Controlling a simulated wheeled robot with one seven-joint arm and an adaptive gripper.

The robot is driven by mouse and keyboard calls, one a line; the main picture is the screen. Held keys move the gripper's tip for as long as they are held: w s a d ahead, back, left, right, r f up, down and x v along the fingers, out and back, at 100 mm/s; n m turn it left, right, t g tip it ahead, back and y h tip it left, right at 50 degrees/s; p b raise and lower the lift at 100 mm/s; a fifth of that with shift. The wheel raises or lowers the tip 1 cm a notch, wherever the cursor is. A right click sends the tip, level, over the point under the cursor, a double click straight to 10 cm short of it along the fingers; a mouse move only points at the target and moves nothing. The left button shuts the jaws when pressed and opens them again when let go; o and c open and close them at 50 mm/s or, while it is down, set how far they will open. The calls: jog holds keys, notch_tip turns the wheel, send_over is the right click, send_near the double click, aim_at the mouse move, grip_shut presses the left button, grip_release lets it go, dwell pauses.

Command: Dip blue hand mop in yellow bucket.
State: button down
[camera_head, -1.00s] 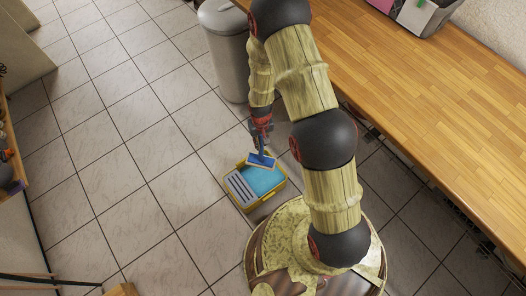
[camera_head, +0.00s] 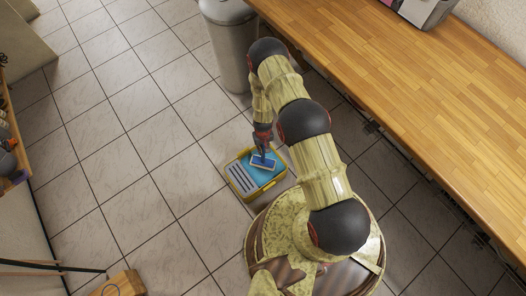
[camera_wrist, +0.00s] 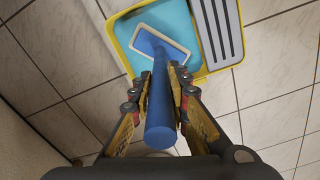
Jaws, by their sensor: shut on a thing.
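The yellow bucket (camera_head: 234,186) stands on the tiled floor in front of my base, with blue water and a grey slotted panel on one side. The blue hand mop (camera_head: 263,162) has its flat head over or in the blue water; I cannot tell how deep. In the wrist view the mop handle (camera_wrist: 160,112) points toward the camera, and the bucket (camera_wrist: 116,34) lies behind the head. My gripper (camera_head: 263,141) is shut on the mop handle above the bucket; it also shows in the wrist view (camera_wrist: 160,78), with a finger on each side of the handle.
A grey bin (camera_head: 228,45) stands behind the bucket. A long wooden counter (camera_head: 420,110) runs along the right. A wooden box (camera_head: 118,285) sits at the lower left. The tiled floor left of the bucket is clear.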

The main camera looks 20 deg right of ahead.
notch_tip(320, 180, down, 7)
jog(key=b, duration=0.5)
jog(key=shift+b, duration=0.35)
jog(key=shift+w+f, duration=0.1)
jog(key=shift+f, duration=0.5)
dwell(1.8)
jog(key=shift+r+p, duration=2.8)
jog(key=shift+r, duration=0.75)
